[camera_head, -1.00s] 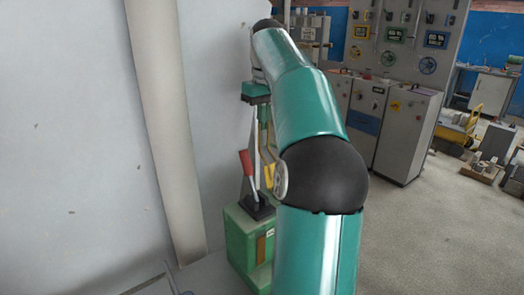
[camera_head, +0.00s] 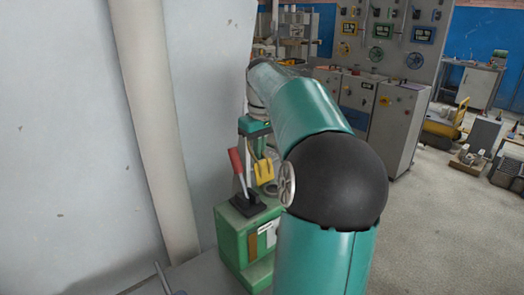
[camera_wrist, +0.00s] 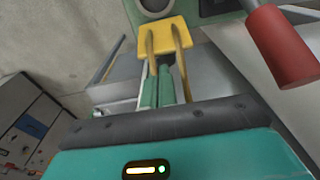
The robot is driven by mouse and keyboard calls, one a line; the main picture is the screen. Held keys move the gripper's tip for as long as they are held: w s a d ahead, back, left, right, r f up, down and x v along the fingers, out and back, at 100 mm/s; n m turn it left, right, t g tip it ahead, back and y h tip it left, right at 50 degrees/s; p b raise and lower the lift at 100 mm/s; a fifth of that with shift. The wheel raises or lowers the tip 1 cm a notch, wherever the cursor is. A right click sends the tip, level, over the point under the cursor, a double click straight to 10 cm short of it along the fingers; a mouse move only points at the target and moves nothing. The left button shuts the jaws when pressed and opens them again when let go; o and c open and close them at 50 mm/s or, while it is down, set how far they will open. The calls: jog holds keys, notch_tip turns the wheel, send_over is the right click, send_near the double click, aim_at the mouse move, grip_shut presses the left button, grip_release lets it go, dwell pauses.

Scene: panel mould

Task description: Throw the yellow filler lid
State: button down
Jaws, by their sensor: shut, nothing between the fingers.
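The yellow filler lid (camera_head: 263,171) is a small plate with two thin arms, on the green machine (camera_head: 232,240) beside the red-handled lever (camera_head: 237,165). In the wrist view the lid (camera_wrist: 163,36) is straight ahead, its two arms reaching back toward me on either side of my fingers. A dark round opening in a grey ring (camera_wrist: 155,7) shows just past the plate. My gripper (camera_wrist: 166,68) is shut and empty, between or just above the lid's arms; I cannot tell whether it touches them.
The red lever grip (camera_wrist: 282,45) stands close on the right in the wrist view. A pale wall with a vertical pipe (camera_head: 155,130) is left of the machine. Grey cabinets (camera_head: 385,110) stand behind.

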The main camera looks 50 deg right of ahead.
jog(key=shift+s+a+r, duration=0.1)
jog(key=shift+s+r, duration=0.05)
jog(key=shift+s, duration=0.35)
jog(key=shift+s+t, duration=0.2)
jog(key=shift+t, duration=0.2)
